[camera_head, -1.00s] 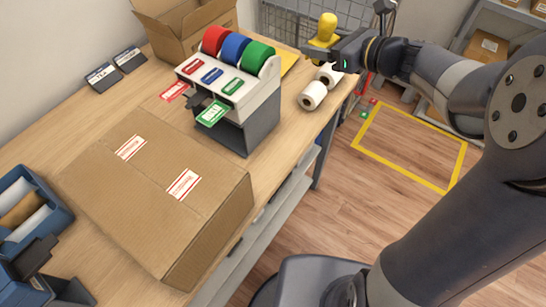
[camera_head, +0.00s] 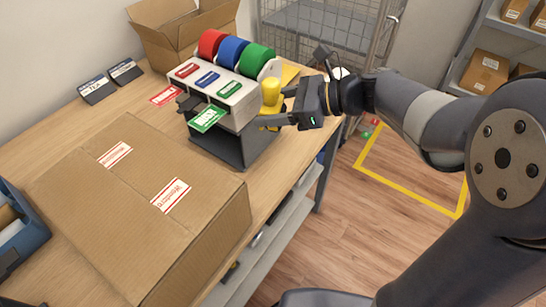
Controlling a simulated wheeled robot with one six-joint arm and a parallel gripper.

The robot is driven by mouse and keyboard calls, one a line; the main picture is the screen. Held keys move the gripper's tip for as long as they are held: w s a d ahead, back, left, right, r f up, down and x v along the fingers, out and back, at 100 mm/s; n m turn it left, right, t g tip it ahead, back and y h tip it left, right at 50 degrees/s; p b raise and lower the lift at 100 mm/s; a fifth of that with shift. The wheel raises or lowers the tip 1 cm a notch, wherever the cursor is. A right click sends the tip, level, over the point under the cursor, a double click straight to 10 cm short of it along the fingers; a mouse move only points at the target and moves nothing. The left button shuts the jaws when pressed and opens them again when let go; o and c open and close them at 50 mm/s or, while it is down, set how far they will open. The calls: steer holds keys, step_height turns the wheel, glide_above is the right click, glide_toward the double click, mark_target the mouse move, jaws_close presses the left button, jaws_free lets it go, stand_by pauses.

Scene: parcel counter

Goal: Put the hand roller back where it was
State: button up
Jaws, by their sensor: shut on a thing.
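The hand roller is a yellow piece with a rounded upright knob (camera_head: 270,92), seen just right of the label dispenser (camera_head: 231,104). My gripper (camera_head: 277,106) comes in from the right and is shut on it. The gripper's fingers and body hide part of the roller's lower end. In this view the roller overlaps the dispenser's right side; I cannot tell whether it touches the dispenser or the table. A flat yellow patch (camera_head: 290,75) shows on the table behind the dispenser, partly hidden.
A closed carton (camera_head: 140,205) fills the table's front. An open carton (camera_head: 172,45) stands behind the dispenser. A white roll (camera_head: 340,73) shows behind my gripper. A wire cage (camera_head: 318,32) stands beyond the table.

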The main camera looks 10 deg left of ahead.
mark_target(273, 167)
step_height(273, 167, down, 16)
steer(key=shift+r+b, duration=0.25)
steer(key=shift+b, duration=0.55)
steer(key=shift+f+b, duration=0.35)
steer(key=shift+f, duration=0.05)
steer(key=shift+s+d+f, duration=0.1)
steer(key=shift+f, duration=0.2)
steer(key=c, duration=0.3)
steer(key=o, duration=1)
steer(key=shift+o, duration=0.2)
steer(key=shift+r, duration=0.1)
